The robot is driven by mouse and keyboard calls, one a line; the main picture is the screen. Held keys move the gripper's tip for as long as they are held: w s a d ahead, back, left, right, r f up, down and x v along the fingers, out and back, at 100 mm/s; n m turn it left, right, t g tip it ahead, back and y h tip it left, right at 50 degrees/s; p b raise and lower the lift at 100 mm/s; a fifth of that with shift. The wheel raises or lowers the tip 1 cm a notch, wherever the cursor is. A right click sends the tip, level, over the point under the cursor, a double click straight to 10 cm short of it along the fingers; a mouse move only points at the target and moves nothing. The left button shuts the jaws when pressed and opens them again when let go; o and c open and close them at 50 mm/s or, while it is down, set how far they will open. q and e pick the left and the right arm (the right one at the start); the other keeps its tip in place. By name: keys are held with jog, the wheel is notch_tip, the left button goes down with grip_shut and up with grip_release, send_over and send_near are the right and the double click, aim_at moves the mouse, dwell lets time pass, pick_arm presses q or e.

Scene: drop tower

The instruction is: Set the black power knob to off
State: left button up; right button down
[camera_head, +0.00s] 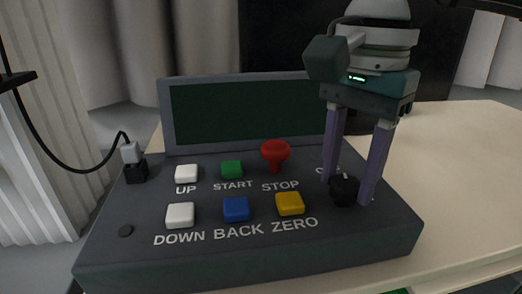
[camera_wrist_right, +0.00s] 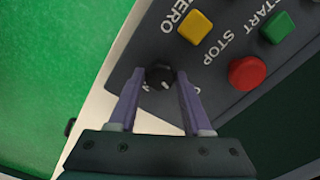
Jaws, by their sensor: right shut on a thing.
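The black power knob (camera_head: 343,190) sits at the right end of the grey control panel (camera_head: 250,262). It also shows in the right wrist view (camera_wrist_right: 158,75). A small white mark shows on it, at its top edge in the head view. My right gripper (camera_head: 346,192) reaches down from above with its two purple fingers on either side of the knob, shut on it. In the right wrist view the fingertips (camera_wrist_right: 159,74) flank the knob. The lettering around the knob is mostly hidden by the fingers. My left gripper is not in view.
Beside the knob are a red STOP button (camera_head: 275,153) and a yellow ZERO button (camera_head: 290,203). Green, blue and white buttons lie further left. A dark green screen (camera_head: 245,112) stands behind. A cable plug (camera_head: 131,153) is at the far left. The pale table (camera_head: 460,150) is clear at right.

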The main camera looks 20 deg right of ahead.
aim_at(347, 181)
jog(key=shift+n+b, duration=0.55)
jog(key=shift+n, duration=1.05)
jog(key=shift+c, duration=1.7)
grip_release()
jog(key=shift+r, duration=0.15)
notch_tip(347, 181, up, 10)
jog(key=p, duration=0.1)
jog(key=shift+p, duration=0.4)
